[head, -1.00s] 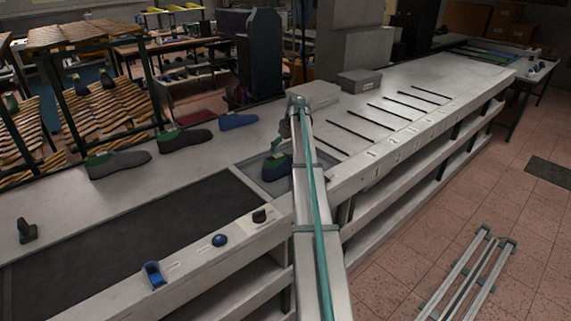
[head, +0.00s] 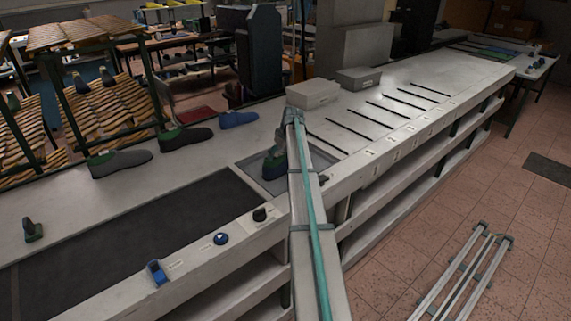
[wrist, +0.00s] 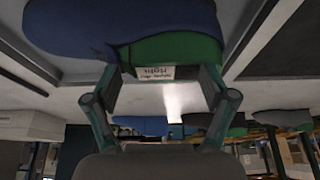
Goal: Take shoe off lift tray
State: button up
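The shoe (head: 271,169) is blue with a green upper part and stands on the grey lift tray (head: 251,167), partly hidden by my arm in the head view. In the wrist view, which looks upside down, the shoe (wrist: 85,28) fills the top, its green part (wrist: 190,50) bearing a white label (wrist: 154,73) that reads "Right". My gripper (wrist: 160,75) is open, its two fingers apart on either side of the label, close to the green part. Whether they touch it cannot be told. In the head view my gripper is at the shoe, mostly hidden by the arm.
Several other shoes, including a grey one (head: 119,162), a dark one (head: 185,137) and a blue one (head: 238,119), stand along the bench's back. A dark belt (head: 130,230) lies left of the tray. Two grey boxes (head: 313,93) (head: 359,78) stand behind. The slotted bench top at right is clear.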

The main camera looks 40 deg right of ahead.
jog(key=shift+d+f, duration=0.15)
jog(key=shift+f, duration=0.05)
jog(key=c, duration=1.1)
jog(key=shift+d, duration=0.1)
grip_shut()
jog(key=shift+r, duration=0.15)
